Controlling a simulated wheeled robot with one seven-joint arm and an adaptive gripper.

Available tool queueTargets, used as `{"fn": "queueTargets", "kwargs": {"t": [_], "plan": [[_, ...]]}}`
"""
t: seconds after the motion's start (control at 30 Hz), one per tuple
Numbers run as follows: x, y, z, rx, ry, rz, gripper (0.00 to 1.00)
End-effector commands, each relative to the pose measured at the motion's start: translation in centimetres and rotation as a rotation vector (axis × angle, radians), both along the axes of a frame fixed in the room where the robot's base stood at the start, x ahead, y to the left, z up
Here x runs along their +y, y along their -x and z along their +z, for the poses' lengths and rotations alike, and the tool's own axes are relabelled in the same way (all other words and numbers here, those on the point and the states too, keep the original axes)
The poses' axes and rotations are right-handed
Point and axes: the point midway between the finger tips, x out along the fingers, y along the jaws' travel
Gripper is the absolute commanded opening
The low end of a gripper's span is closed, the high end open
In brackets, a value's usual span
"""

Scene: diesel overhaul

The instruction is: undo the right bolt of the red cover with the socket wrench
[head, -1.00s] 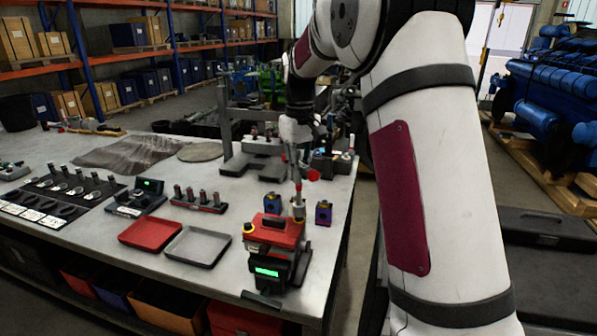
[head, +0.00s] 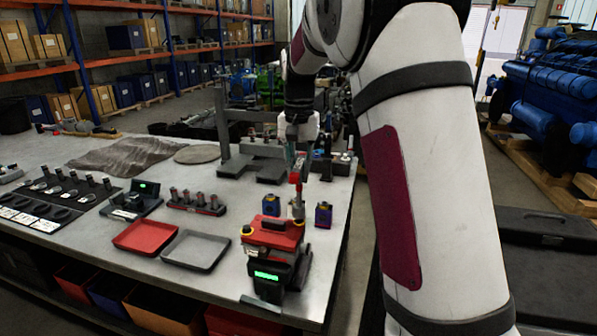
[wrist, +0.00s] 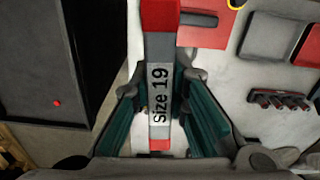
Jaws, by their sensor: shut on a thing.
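The red cover (head: 272,232) sits on a dark fixture with a lit green display at the table's front right corner. A metal upright (head: 298,208) stands at the cover's right side; the right bolt itself is too small or hidden to make out. The socket wrench (head: 295,178) shows red above this upright; I cannot tell whether its socket sits on the bolt. My gripper (head: 299,152) is shut on the wrench above and behind the cover. In the wrist view the grey handle (wrist: 159,75), marked "Size 19", lies between the teal finger pads. Part of the red cover shows beyond it (wrist: 202,35).
A grey stand (head: 237,165) is further back. Bare tabletop lies between these.

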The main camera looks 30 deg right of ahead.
Motion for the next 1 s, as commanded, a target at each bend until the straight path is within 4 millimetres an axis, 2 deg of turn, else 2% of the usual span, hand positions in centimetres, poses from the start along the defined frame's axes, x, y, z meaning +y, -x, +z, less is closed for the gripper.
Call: {"fn": "queueTargets", "kwargs": {"t": [1.0], "plan": [[0.14,-0.09,0.04,0.001,0.001,-0.807,0.00]]}}
